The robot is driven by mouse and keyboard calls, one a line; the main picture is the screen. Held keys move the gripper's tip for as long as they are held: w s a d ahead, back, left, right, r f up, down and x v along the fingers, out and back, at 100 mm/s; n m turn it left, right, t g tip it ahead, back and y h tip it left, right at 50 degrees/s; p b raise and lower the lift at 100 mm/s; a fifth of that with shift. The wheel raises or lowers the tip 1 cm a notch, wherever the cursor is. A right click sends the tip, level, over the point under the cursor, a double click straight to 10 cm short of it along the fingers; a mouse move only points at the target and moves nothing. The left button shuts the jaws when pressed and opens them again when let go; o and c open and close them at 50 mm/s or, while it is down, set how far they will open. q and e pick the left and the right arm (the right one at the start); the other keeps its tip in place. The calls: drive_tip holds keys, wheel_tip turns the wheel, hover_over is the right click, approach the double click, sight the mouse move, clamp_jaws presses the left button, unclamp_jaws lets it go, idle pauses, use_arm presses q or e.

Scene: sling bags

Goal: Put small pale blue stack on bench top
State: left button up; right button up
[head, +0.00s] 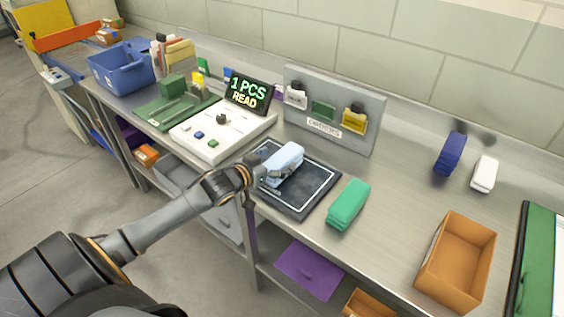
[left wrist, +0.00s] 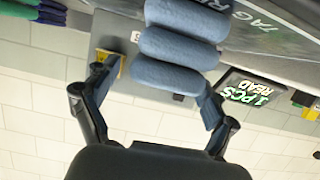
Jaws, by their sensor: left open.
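The small pale blue stack (head: 283,161) lies on a dark tag-reader pad (head: 318,185) on the metal bench top (head: 395,190). In the left wrist view the stack (left wrist: 180,45) shows as several rounded, puffy layers. My left gripper (head: 262,174) is at the near left side of the stack, and in the wrist view its two fingers (left wrist: 155,92) stand apart with the stack beyond and between them. The left gripper is open; whether a finger touches the stack cannot be told. My right gripper is not in view.
A green stack (head: 348,204) lies right of the pad. A sign reading "1 PCS READ" (head: 248,93) stands behind a white button panel (head: 215,135). A grey orders board (head: 335,105) stands behind the pad. An orange box (head: 455,262) and blue (head: 449,153) and white (head: 484,174) stacks are farther right.

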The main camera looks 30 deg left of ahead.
sight(280, 157)
use_arm(q)
drive_tip(key=shift+x, duration=1.2)
drive_tip(key=shift+w+f, duration=0.1)
drive_tip(key=shift+w, duration=0.2)
drive_tip(key=shift+c, duration=1.3)
drive_tip(key=c, duration=1.2)
drive_tip(key=shift+c, duration=0.2)
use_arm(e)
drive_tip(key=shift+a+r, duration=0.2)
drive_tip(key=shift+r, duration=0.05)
